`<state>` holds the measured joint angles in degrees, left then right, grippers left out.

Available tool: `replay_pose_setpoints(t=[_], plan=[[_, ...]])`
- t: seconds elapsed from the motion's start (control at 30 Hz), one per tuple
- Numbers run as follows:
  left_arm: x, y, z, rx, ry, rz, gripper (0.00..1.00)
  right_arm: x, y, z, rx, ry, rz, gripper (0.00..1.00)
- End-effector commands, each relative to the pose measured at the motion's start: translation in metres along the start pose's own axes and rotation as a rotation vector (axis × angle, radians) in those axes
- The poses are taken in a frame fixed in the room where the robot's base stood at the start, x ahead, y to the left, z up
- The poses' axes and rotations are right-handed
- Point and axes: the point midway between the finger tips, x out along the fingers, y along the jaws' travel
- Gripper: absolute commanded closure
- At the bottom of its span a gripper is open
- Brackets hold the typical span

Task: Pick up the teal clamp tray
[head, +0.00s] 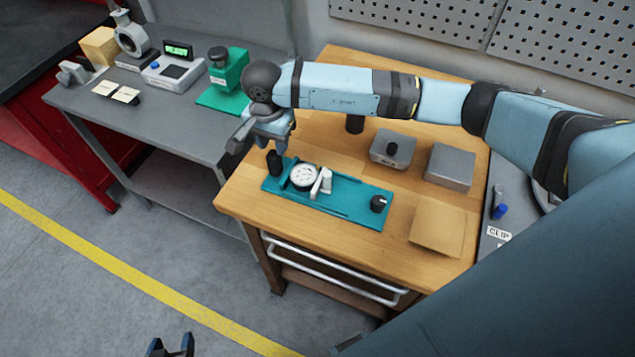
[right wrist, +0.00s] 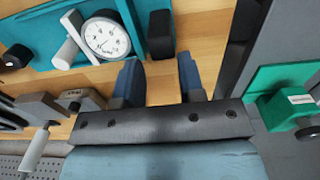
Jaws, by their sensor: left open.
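The teal clamp tray (head: 345,205) lies flat on the wooden bench, carrying a round white dial gauge (head: 303,176), a white clamp piece (head: 321,184) and a black knob (head: 378,203). An upright black block (head: 275,163) stands at its left end. My right gripper (head: 264,146) is above and behind that end. In the right wrist view, the teal tray (right wrist: 40,25) is at the upper left. The right gripper's blue fingers (right wrist: 160,72) are apart and empty, with the black block (right wrist: 161,35) just beyond their tips. My left gripper (head: 171,346) is open and empty at the bottom edge.
Two grey boxes (head: 393,148) (head: 450,167) and a tan pad (head: 437,230) share the wooden bench top (head: 300,230). A grey table (head: 165,120) at left holds a green fixture (head: 228,72) and a display device (head: 175,70). Floor in front is clear.

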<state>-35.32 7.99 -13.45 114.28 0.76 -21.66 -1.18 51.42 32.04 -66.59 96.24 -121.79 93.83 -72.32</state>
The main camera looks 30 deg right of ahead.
Motion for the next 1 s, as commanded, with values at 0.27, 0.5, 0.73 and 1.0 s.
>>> replay_pose_setpoints(t=[0.27,0.5,0.73,1.0], plan=[[-0.003,0.000,-0.004,0.001,-0.001,0.000,0.41,0.023,0.000,0.002,0.001,-0.002,0.000,0.64],[-0.009,0.000,-0.014,0.001,-0.001,0.000,0.41,0.058,-0.001,0.004,0.002,-0.003,0.001,0.64],[-0.009,0.000,-0.015,0.001,0.001,0.000,0.41,0.071,-0.002,0.004,0.001,-0.001,-0.002,0.64],[-0.009,0.000,-0.015,0.001,0.002,0.000,0.41,0.070,-0.002,0.004,0.001,-0.002,-0.002,0.94]])
